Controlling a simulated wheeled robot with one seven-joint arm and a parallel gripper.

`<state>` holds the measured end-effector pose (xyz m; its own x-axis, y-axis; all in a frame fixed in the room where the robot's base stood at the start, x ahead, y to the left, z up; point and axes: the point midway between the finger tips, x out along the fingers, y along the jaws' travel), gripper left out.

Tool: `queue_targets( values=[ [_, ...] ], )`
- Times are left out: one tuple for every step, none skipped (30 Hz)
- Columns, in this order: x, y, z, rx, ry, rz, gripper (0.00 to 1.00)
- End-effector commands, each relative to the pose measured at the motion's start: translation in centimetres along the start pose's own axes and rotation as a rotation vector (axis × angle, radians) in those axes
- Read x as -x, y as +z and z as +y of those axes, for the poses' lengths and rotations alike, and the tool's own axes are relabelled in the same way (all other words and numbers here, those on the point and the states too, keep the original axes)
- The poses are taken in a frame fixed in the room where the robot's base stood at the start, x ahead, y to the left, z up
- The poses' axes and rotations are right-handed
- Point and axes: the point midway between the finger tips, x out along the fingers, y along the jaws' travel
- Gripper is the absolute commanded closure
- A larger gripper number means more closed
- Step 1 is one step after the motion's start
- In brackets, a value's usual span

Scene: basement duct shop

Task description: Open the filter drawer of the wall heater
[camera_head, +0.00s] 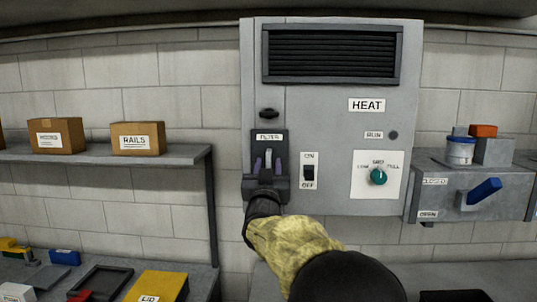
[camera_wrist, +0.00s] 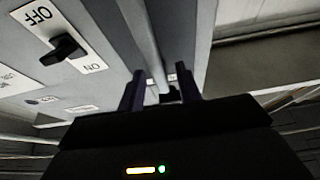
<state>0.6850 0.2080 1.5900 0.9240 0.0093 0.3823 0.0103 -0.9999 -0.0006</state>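The grey wall heater (camera_head: 325,120) is mounted on the block wall in the head view. Its filter drawer (camera_head: 283,142) is a dark panel at the lower left, labelled FILTER, with a light grey upright handle (camera_head: 268,157). The drawer looks flush with the heater's front. My gripper (camera_head: 267,166) is at the drawer, one finger on each side of the handle. In the wrist view the fingers of my gripper (camera_wrist: 161,88) stand apart, with the pale bar of the handle (camera_wrist: 146,45) between them. A gap shows beside the bar, so the fingers look open around it.
An ON/OFF switch (camera_head: 308,173) sits just right of the drawer, and a green dial (camera_head: 378,177) farther right. A grey box with a blue lever (camera_head: 485,192) is at the right. A shelf (camera_head: 100,154) with cartons is at the left.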

Motion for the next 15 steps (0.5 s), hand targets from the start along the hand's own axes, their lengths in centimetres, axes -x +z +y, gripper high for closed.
queue_targets(
  values=[
    [-0.76, -0.23, 0.0, 0.002, 0.0, 0.0, 0.65],
    [-1.0, -0.2, 0.02, 0.002, 0.0, 0.0, 0.65],
    [-1.25, -0.14, 0.03, 0.002, 0.0, 0.0, 0.65],
    [-1.4, -0.1, 0.04, 0.002, 0.0, 0.0, 0.65],
    [-1.49, -0.06, 0.04, 0.002, 0.0, 0.0, 0.65],
    [-1.56, -0.01, 0.05, 0.002, 0.0, 0.0, 0.65],
    [-1.57, 0.02, 0.05, 0.002, 0.0, 0.0, 0.65],
    [-1.57, 0.04, 0.05, 0.002, 0.0, 0.0, 0.65],
    [-1.55, 0.06, 0.04, 0.001, 0.0, 0.0, 0.65],
    [-1.54, 0.07, 0.04, 0.001, 0.0, 0.0, 0.65],
    [-1.53, 0.07, 0.04, 0.001, 0.0, 0.0, 0.65],
    [-1.52, 0.06, 0.04, 0.001, 0.0, 0.0, 0.65],
    [-1.52, 0.06, 0.04, 0.001, 0.0, 0.0, 0.65],
    [-1.52, 0.06, 0.03, 0.001, 0.0, 0.0, 0.69],
    [-1.51, 0.06, 0.03, 0.001, 0.0, 0.0, 0.77]
  ],
)
